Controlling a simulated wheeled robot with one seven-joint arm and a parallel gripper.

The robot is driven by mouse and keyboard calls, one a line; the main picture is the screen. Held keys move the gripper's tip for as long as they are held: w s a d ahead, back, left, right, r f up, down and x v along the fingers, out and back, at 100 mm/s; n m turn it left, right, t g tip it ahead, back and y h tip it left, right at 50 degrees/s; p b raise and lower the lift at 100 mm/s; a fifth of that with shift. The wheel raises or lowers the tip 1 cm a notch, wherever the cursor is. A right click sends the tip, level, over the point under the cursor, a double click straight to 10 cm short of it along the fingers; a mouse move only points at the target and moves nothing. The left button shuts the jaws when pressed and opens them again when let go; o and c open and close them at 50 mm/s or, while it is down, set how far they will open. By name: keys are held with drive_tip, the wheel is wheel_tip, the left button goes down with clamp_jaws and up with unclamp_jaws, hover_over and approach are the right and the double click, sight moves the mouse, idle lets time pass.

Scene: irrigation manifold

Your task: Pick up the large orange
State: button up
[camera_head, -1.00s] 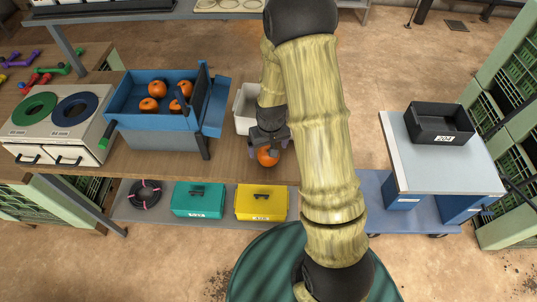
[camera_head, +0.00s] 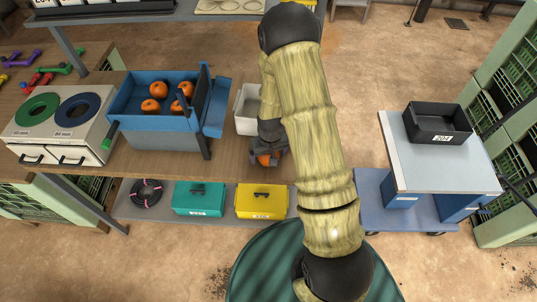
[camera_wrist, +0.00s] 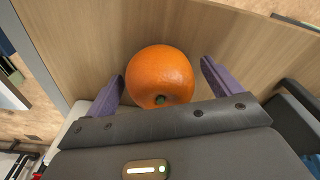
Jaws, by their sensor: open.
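A large orange (camera_wrist: 160,74) rests on the wooden bench top between the two purple fingers of my gripper (camera_wrist: 162,84) in the wrist view. The fingers are apart, with a visible gap on each side of the fruit. In the head view the orange (camera_head: 265,160) shows only in part beneath my gripper (camera_head: 267,158), near the bench's front edge. Several other oranges (camera_head: 158,90) sit in a blue tray (camera_head: 128,121) to the left.
A pale bin (camera_head: 245,125) stands just behind my gripper. A sorting box (camera_head: 50,140) with green and blue rings is at far left. Teal (camera_head: 198,199) and yellow (camera_head: 262,201) cases lie on the lower shelf. A black bin (camera_head: 438,123) stands on a cart at right.

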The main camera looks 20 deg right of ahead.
drive_tip(key=c, duration=1)
drive_tip(key=shift+r, duration=0.15)
drive_tip(key=shift+c, duration=0.2)
wheel_tip(320, 180, up, 10)
drive_tip(key=shift+f+b, duration=0.1)
drive_tip(key=shift+b, duration=0.85)
